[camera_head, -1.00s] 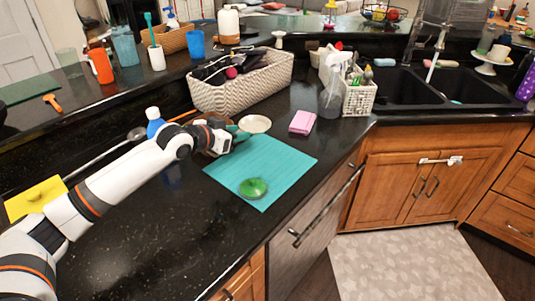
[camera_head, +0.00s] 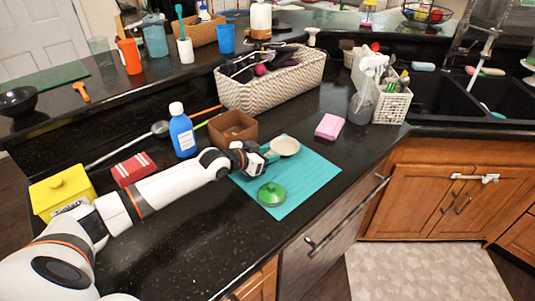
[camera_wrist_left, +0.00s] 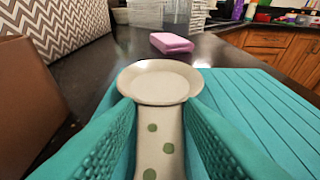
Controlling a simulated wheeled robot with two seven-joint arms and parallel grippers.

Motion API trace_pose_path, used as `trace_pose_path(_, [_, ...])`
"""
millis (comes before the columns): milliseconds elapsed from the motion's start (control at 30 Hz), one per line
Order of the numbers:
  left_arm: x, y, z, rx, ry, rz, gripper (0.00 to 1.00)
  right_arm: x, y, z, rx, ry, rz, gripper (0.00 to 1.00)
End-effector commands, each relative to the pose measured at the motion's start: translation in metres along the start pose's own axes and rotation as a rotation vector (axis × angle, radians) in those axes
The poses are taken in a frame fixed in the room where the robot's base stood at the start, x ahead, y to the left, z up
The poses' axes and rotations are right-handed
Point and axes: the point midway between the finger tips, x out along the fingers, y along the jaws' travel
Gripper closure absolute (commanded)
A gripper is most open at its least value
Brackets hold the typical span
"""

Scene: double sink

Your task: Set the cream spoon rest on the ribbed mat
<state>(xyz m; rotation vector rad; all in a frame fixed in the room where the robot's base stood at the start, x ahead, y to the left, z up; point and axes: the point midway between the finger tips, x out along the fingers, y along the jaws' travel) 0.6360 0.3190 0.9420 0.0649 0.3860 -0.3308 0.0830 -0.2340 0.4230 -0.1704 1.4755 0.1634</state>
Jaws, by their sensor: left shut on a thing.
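The cream spoon rest (camera_head: 285,146) has a round bowl and, in the left wrist view (camera_wrist_left: 160,82), a handle with green dots. My left gripper (camera_head: 269,156) is shut on the handle, which lies between its teal fingers (camera_wrist_left: 160,135). The bowl points away from the gripper and overlaps the far edge of the teal ribbed mat (camera_head: 312,178); the mat also shows in the left wrist view (camera_wrist_left: 255,105). I cannot tell whether the spoon rest touches the mat. My right gripper is not in view.
A brown box (camera_head: 233,127) and a blue bottle (camera_head: 182,131) stand left of the gripper. A pink sponge (camera_head: 329,127) lies beyond the mat. The mat's right side is bare.

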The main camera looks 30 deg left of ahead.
Motion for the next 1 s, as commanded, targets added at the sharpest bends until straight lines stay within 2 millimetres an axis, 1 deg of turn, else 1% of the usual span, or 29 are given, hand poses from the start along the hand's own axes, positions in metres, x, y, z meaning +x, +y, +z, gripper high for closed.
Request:
trace_pose_path(100, [0.001, 0.0, -0.001, 0.001, -0.003, 0.0, 0.91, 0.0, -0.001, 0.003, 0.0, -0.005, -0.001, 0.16])
trace_pose_path(333, [0.002, 0.0, -0.004, 0.001, -0.003, 0.0, 0.91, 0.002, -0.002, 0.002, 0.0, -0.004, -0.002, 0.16])
trace_pose_path(367, [0.002, 0.0, -0.004, 0.001, -0.001, 0.0, 0.61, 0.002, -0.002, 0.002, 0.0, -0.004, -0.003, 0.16])
trace_pose_path(400, [0.002, 0.0, -0.004, 0.001, -0.001, 0.0, 0.54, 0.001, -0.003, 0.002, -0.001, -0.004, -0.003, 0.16])
trace_pose_path(467, [0.002, 0.0, -0.004, 0.001, -0.001, 0.0, 0.44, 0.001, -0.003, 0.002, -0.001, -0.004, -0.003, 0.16])
trace_pose_path(500, [0.002, 0.0, -0.004, 0.001, -0.001, 0.0, 0.42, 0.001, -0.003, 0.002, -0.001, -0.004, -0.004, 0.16])
trace_pose_path(833, [-0.001, 0.0, -0.001, 0.001, 0.0, 0.0, 0.42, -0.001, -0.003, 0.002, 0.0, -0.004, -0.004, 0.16])
trace_pose_path(933, [-0.012, 0.001, -0.004, 0.003, 0.002, 0.001, 0.42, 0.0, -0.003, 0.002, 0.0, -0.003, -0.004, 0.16])
trace_pose_path(1000, [-0.025, 0.001, -0.004, 0.005, 0.003, 0.001, 0.42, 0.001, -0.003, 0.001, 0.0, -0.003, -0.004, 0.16])
